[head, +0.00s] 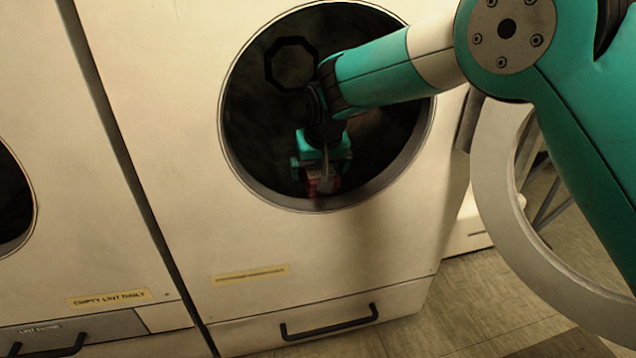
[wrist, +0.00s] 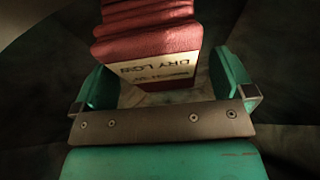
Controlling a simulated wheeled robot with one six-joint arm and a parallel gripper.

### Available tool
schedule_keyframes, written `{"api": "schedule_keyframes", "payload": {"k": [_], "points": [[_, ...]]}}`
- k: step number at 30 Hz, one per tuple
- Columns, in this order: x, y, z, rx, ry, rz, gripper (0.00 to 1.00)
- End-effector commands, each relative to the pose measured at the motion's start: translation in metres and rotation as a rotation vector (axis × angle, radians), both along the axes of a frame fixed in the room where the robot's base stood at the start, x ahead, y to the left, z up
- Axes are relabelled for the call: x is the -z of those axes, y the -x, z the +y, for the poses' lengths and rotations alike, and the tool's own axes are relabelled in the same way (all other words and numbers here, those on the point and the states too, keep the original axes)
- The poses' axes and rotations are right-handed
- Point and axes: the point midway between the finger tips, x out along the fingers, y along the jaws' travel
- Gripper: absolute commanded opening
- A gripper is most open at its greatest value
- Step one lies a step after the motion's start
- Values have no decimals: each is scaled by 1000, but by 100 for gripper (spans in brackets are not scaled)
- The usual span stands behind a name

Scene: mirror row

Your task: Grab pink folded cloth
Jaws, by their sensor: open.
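The pink folded cloth (wrist: 150,35) is a reddish, layered stack with a pale label reading "DRY LOW" on its near face, at the top middle of the wrist view. My gripper (wrist: 165,85) is open, with one green finger to each side of the cloth's labelled near end. I cannot tell whether either finger touches it. In the head view my gripper (head: 322,180) reaches inside the round dark drum opening. A small red part of the cloth (head: 327,187) shows at the gripper, near the lower rim; the rest is hidden.
A drawer handle (head: 330,322) juts out below. Another machine (head: 70,180) stands at the left. Bare floor (head: 490,320) shows at lower right.

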Motion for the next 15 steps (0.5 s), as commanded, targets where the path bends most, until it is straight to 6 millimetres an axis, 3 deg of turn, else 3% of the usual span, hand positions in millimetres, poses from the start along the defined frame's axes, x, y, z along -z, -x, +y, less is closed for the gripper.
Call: {"api": "schedule_keyframes", "payload": {"k": [1,4,15], "points": [[12,-3,1,0,0,0,100],[20,-7,2,0,0,0,100],[20,-8,2,0,-1,0,100]]}}
